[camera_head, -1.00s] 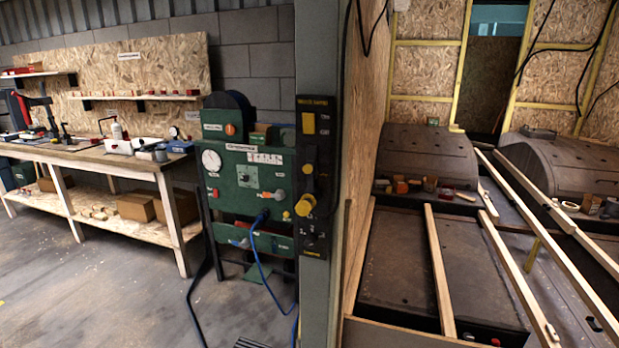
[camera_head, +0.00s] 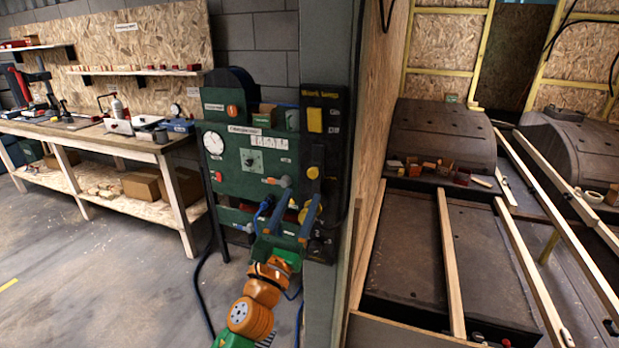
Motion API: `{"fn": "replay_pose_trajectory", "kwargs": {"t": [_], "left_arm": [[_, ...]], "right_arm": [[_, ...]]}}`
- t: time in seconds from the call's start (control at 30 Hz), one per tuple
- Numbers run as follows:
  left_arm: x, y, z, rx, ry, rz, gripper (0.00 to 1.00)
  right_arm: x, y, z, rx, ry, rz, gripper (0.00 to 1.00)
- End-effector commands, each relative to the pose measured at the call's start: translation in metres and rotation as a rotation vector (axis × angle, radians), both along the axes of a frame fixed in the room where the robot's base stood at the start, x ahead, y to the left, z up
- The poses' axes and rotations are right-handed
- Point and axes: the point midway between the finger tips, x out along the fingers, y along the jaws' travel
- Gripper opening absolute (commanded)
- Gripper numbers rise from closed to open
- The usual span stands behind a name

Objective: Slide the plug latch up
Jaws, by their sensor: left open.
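A black panel labelled "Work lamps" (camera_head: 341,150) is fixed on the grey post, right of the green machine. It carries a yellow switch (camera_head: 315,120) at the top and a small yellow knob (camera_head: 313,172) below it. A yellow round plug part (camera_head: 304,214) sits lower, partly hidden by the fingers. I cannot make out which part is the plug latch. My left gripper (camera_head: 299,190) comes up from below with its blue-grey fingers open around the plug area, just below the yellow knob. I cannot tell whether the fingers touch anything. My right gripper is not in view.
The green machine (camera_head: 234,158) with a gauge, knobs and a blue cable stands directly left of the panel. A wooden workbench (camera_head: 100,147) is further left. Wheel arches (camera_head: 443,128) and long timber strips (camera_head: 451,262) are at right. The floor (camera_head: 95,270) before the bench is clear.

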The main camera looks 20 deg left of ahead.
Motion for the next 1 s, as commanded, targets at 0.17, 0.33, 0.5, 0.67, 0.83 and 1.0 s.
{"fn": "replay_pose_trajectory", "kwargs": {"t": [0.17, 0.33, 0.5, 0.67, 0.83, 1.0], "left_arm": [[0.030, -0.001, 0.016, 0.002, -0.004, 0.004, 0.58], [0.056, -0.001, 0.024, 0.002, -0.001, 0.004, 0.58], [0.063, -0.002, 0.026, 0.001, 0.000, 0.002, 0.58], [0.063, -0.002, 0.026, 0.001, 0.001, 0.002, 0.55], [0.063, -0.002, 0.025, 0.001, 0.001, 0.001, 0.09], [0.063, -0.002, 0.025, 0.001, 0.001, 0.001, 0.00]], "right_arm": [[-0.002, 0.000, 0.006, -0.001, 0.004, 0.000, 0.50], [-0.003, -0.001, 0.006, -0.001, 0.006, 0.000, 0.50], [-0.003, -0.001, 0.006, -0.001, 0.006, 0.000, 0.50], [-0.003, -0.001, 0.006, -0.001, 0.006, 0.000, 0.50], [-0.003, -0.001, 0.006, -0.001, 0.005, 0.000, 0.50], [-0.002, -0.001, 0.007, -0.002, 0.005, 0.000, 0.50]]}}
